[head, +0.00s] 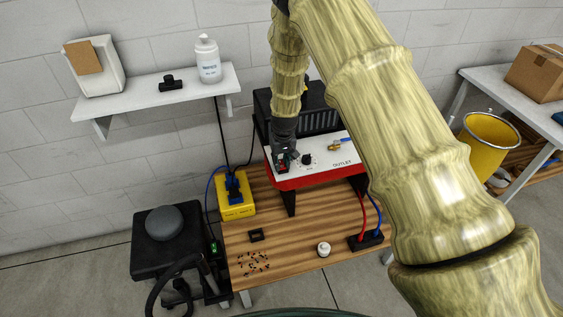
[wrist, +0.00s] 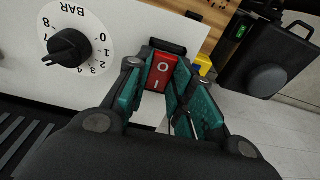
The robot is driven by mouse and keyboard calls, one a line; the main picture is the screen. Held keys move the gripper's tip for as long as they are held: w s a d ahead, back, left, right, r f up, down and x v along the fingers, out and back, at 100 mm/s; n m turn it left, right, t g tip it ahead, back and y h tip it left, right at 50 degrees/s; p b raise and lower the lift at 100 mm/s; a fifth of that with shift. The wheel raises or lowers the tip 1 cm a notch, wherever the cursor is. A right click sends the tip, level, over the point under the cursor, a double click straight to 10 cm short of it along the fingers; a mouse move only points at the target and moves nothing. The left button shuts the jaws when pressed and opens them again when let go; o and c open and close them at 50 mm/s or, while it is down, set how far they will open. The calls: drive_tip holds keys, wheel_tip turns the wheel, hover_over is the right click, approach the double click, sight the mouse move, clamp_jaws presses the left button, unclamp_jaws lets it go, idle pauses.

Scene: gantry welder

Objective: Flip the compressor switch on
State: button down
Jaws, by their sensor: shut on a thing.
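The compressor (head: 322,158) stands on the wooden table, with a white top panel over a red body. Its red rocker switch (wrist: 161,73), marked O and I, shows in the wrist view between my fingers. My gripper (head: 281,160) is down at the left part of the panel and hides most of the switch in the head view. In the wrist view my gripper (wrist: 157,85) has its teal fingers on both sides of the switch, closed on it. Which side of the rocker is pressed I cannot tell.
A black dial (wrist: 70,48) marked BAR sits beside the switch on the panel. A brass valve (head: 337,145) is farther right by the outlet. A yellow box (head: 236,207) with a blue plug stands left of the compressor. The table's (head: 290,235) front is partly clear.

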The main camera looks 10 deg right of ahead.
sight(282, 165)
drive_tip(key=shift+w+g, duration=0.15)
drive_tip(key=shift+g, duration=0.35)
drive_tip(key=c, duration=1.2)
unclamp_jaws()
drive_tip(key=shift+c, duration=0.2)
wheel_tip(282, 165, up, 12)
drive_tip(key=shift+s, duration=0.2)
